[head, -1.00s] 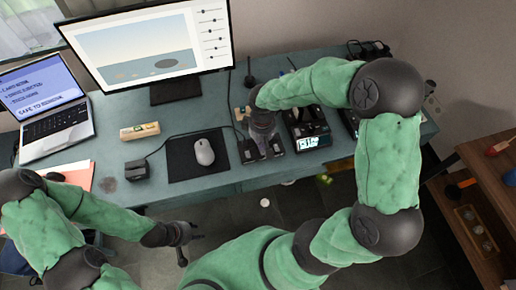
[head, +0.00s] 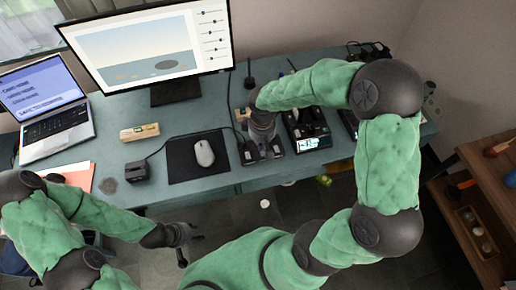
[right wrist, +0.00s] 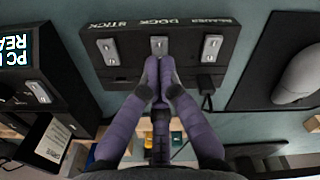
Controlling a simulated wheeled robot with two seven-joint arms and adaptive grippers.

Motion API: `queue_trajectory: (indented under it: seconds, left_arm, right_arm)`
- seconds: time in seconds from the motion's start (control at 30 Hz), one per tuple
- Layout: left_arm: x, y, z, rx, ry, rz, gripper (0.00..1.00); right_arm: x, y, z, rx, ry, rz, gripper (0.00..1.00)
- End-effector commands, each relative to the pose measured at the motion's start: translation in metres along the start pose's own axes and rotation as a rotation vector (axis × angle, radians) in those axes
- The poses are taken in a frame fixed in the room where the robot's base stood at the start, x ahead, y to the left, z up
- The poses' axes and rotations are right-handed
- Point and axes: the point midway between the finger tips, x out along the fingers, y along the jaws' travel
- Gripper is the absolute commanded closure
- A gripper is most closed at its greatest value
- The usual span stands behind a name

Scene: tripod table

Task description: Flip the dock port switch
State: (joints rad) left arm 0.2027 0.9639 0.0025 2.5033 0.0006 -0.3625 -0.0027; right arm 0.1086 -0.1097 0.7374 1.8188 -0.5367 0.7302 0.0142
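The dock port box is a dark box with three metal switches, labelled STICK, DOCK and READER upside down in the right wrist view (right wrist: 182,75). The DOCK switch (right wrist: 159,43) is the middle one. My right gripper (right wrist: 159,64) has its two fingertips together just below the DOCK switch, very close to it; whether they touch it is unclear. In the head view my right gripper (head: 264,148) is over the box at the desk's front edge and hides part of it. My left gripper (head: 190,246) is empty in front of the desk, its fingers apart.
The mouse (head: 204,153) lies on a black pad beside the box. On the other side stands a dark device with a lit screen (head: 311,143). The monitor (head: 150,45) and laptop (head: 52,105) stand farther back. A wooden shelf (head: 452,218) is at the right.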

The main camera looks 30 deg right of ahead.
Motion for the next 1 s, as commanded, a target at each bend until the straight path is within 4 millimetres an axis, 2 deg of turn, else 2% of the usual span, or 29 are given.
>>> queue_trajectory:
  seconds: [0.1,0.8,1.0]
  left_arm:
    - [-0.009,0.003,0.000,0.000,0.000,0.000,0.60]
    - [-0.045,0.016,0.002,0.000,0.000,0.000,0.60]
    - [-0.047,0.017,0.002,0.000,0.000,0.000,0.60]
  right_arm:
    - [-0.012,0.000,0.000,0.000,0.001,0.000,1.00]
    - [-0.059,0.000,0.000,0.000,0.001,0.000,1.00]
    - [-0.062,0.000,0.000,0.000,0.000,0.000,1.00]
